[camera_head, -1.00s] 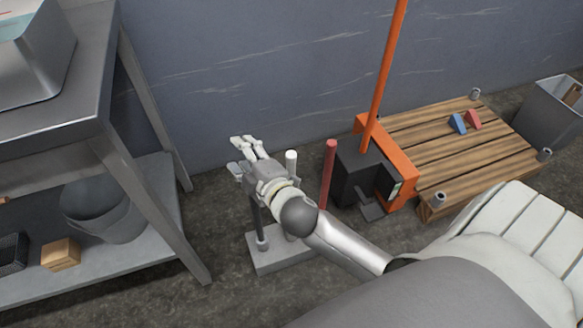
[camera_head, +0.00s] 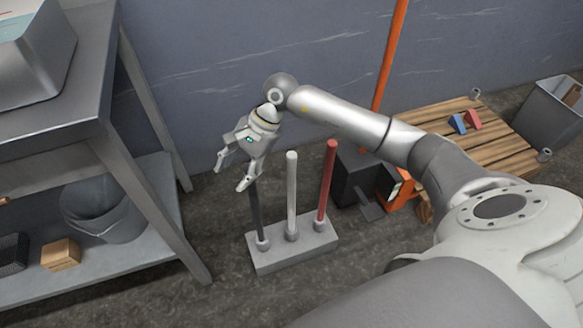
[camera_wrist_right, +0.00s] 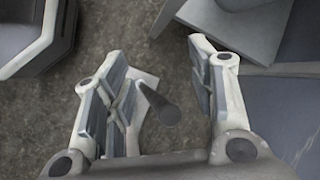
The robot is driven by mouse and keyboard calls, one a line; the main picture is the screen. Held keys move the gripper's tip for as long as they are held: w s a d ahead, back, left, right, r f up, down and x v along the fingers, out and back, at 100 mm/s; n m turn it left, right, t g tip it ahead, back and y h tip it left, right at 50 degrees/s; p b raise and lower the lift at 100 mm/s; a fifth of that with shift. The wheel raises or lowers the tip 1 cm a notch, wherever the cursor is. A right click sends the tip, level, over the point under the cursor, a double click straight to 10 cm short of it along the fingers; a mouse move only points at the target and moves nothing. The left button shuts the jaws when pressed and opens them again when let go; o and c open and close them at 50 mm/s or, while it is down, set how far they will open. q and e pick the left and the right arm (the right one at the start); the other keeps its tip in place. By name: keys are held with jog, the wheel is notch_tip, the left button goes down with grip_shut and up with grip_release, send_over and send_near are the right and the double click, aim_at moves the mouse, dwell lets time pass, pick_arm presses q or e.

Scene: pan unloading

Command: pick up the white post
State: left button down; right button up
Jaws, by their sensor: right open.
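The white post (camera_head: 292,190) stands upright in the middle of a pale grey base block (camera_head: 284,260) in the head view. A dark grey post (camera_head: 257,212) stands to its left and a red post (camera_head: 327,182) to its right. My right gripper (camera_head: 231,175) is open and empty, left of the white post, near the dark post's top. In the right wrist view a dark post (camera_wrist_right: 160,107) shows between the spread fingers of my right gripper (camera_wrist_right: 156,52). I cannot make out the white post there. My left gripper is not in view.
A metal table (camera_head: 105,140) with a lower shelf stands at the left, holding a bucket (camera_head: 100,205) and a wooden block (camera_head: 61,254). A wooden pallet (camera_head: 500,145) and a black and orange stand (camera_head: 355,180) are at the right. The wall is close behind.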

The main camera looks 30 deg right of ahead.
aim_at(291, 155)
jog(key=d+h, duration=0.2)
jog(key=d, duration=0.3)
jog(key=d+n+h, duration=0.1)
jog(key=d+h, duration=0.1)
jog(key=d, duration=0.2)
jog(key=d+r+g+h, duration=0.1)
jog(key=d, duration=0.4)
jog(key=shift+w+d+h, duration=0.1)
jog(key=shift+d+h, duration=0.25)
jog(key=shift+h, duration=0.05)
jog(key=shift+n, duration=0.3)
jog(key=f, duration=0.4)
jog(key=shift+d+f+b, duration=0.2)
jog(key=shift+d+b, duration=0.15)
jog(key=shift+b, duration=0.05)
jog(key=shift+f, duration=0.75)
notch_tip(291, 155, down, 5)
jog(key=shift+d+r+b, duration=0.1)
jog(key=shift+r+b, duration=0.05)
jog(key=shift+b, duration=0.4)
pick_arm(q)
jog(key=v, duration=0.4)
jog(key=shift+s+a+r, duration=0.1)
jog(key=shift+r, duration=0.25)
pick_arm(e)
jog(key=shift+c, duration=0.2)
jog(key=shift+r, duration=0.1)
grip_shut()
